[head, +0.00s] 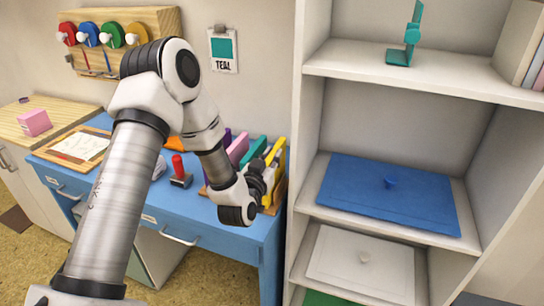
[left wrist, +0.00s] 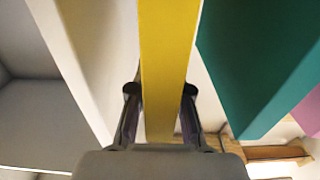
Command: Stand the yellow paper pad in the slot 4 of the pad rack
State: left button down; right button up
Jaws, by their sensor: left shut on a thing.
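The yellow paper pad (head: 280,158) is upright at the right end of the wooden pad rack (head: 273,206) on the blue desk. My left gripper (head: 264,172) is shut on it. In the left wrist view the yellow pad (left wrist: 165,65) runs between my two fingers (left wrist: 161,115), with the teal pad (left wrist: 250,65) beside it on the right and a gap between them. The teal pad (head: 256,147) and the pink pad (head: 238,149) stand to its left in the head view. My arm hides most of the rack, so I cannot tell whether the yellow pad's bottom is seated.
A white shelf unit (head: 305,150) stands close to the right of the desk. A red-handled stamp (head: 180,178) sits on the blue desk (head: 195,218) to the left of the rack. A framed sheet (head: 80,146) lies on the desk's left part.

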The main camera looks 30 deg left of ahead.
pick_arm(q)
jog(key=c, duration=1)
grip_release()
jog(key=v, duration=0.7)
jog(key=shift+s+d, duration=0.1)
jog(key=shift+s, duration=0.15)
jog(key=shift+f, duration=0.1)
